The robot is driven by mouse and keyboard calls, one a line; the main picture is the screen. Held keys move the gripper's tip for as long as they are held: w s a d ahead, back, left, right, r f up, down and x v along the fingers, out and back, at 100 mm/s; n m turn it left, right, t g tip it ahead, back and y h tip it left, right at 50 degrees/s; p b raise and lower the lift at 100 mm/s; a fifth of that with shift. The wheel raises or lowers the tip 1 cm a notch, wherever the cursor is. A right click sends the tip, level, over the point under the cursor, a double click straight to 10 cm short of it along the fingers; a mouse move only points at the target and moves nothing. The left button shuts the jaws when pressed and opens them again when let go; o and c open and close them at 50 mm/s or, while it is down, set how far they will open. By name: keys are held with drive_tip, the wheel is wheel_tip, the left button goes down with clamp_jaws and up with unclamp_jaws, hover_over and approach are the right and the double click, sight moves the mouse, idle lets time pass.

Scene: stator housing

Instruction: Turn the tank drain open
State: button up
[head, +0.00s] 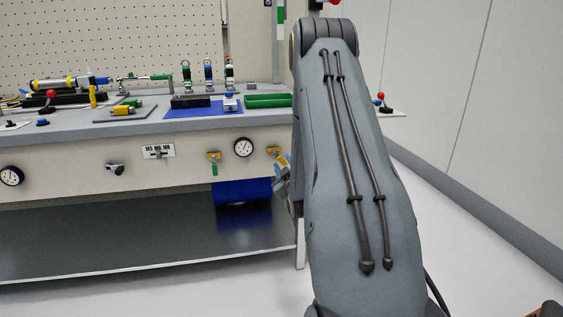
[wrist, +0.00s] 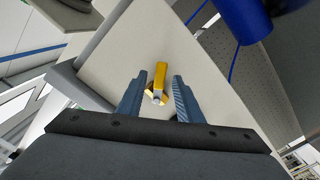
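A small valve with a yellow lever (wrist: 160,73) and a brass-coloured base is on the pale bench panel in the wrist view. I take it for the tank drain. In the head view its yellow part (head: 273,150) shows at the panel's right end, partly hidden by my gripper and arm. My gripper (wrist: 159,78) is open, its two blue-grey fingers on either side of the lever with gaps visible. Whether the fingertips reach the lever's depth is unclear. The blue tank (head: 240,190) hangs under the bench, and it also shows at the top of the wrist view (wrist: 243,18).
Another yellow valve with a green handle (head: 213,162) and a round gauge (head: 243,147) are on the panel to the left. The bench top (head: 150,125) carries tools, a blue mat (head: 205,112) and a green tray (head: 268,101). Open floor (head: 470,230) lies to the right.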

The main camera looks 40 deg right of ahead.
sight(282, 161)
drive_tip(key=shift+x, duration=1.7)
clamp_jaws()
